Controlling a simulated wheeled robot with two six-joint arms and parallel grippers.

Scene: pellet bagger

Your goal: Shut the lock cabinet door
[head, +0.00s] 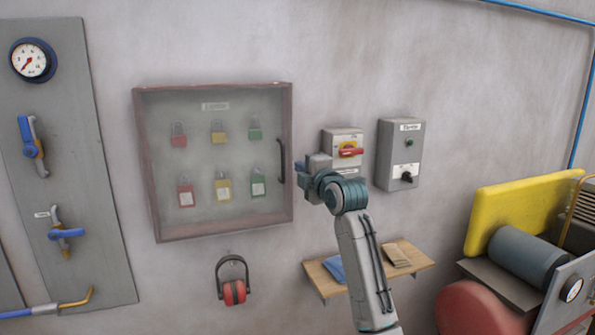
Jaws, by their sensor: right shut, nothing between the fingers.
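The lock cabinet (222,233) hangs on the wall, with a dull red frame. Its clear door (235,150) lies across the front, with a dark upright handle (281,161) near the right edge. The door looks flush or nearly so; I cannot tell if it is fully closed. Several red, yellow and green padlocks show through it in two rows. My right gripper (302,168) is shut and empty, just right of the handle at the cabinet's right edge. I cannot tell if it touches the door. My left gripper is not in view.
Below are ear defenders (233,285) and a wooden shelf (415,262). A gauge panel (85,150) stands left; machinery (520,215) stands lower right.

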